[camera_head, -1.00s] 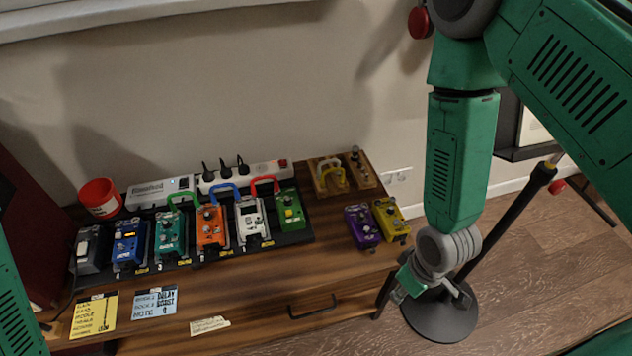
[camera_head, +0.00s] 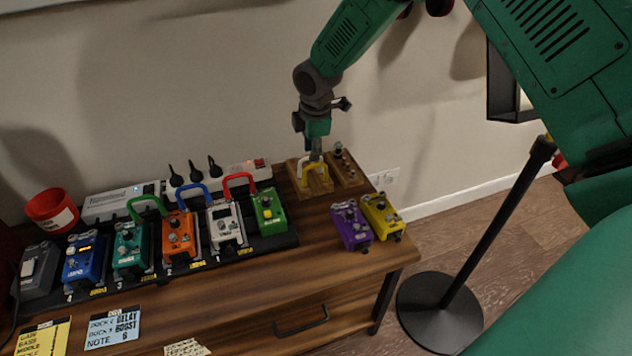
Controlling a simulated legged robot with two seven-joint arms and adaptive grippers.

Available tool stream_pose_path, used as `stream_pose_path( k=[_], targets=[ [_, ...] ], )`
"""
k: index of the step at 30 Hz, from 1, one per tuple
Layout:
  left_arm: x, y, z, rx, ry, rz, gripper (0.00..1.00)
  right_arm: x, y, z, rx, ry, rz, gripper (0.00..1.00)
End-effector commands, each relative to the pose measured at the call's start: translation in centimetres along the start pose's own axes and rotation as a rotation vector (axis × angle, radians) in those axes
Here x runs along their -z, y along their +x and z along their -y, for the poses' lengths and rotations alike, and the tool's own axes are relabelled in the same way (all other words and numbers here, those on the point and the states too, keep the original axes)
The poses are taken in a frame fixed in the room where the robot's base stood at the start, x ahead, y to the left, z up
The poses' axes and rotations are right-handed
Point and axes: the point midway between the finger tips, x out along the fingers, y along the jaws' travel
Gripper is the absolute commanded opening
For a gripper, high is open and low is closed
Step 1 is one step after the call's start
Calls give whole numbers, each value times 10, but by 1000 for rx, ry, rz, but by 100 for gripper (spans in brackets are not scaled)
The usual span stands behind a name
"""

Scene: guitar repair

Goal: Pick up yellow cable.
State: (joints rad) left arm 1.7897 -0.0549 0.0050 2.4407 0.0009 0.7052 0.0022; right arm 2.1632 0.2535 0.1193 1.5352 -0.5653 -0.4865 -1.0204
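The yellow cable (camera_head: 305,176) is a short arched patch lead standing on a wooden block at the back right of the table. My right gripper (camera_head: 315,156) points down from above, with its fingertips at the top of the yellow cable's arch. The fingers are small and overlap the cable, so I cannot tell whether they are open or shut on it. The cable still appears seated on the block. My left gripper is not in view.
A black pedalboard (camera_head: 273,245) holds several pedals joined by green, blue and red cables. A power strip (camera_head: 236,176) stands behind it. A purple pedal (camera_head: 350,226) and a yellow pedal (camera_head: 380,215) sit at the table's right end. A black stand (camera_head: 490,230) is on the floor.

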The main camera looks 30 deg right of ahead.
Motion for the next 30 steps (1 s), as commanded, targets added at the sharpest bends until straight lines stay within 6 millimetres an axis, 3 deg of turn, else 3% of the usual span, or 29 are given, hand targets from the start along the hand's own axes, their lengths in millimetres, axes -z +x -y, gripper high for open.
stream_pose_path(
  k=[8, 18, 25, 26, 27, 30],
  targets=[
    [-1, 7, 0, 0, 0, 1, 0, 2, 19, 1, 0, 0, 1, 20],
    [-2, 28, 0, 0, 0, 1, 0, -1, 66, 5, 1, 2, -1, 20],
    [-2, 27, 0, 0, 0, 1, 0, -1, 65, 4, -1, 1, 0, 20],
    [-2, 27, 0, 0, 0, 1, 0, -1, 65, 4, -1, 1, 0, 13],
    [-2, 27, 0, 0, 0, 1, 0, 0, 65, 4, -1, 1, 0, 0],
    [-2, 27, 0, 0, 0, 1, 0, 0, 65, 4, 0, 1, 0, 0]
  ],
)
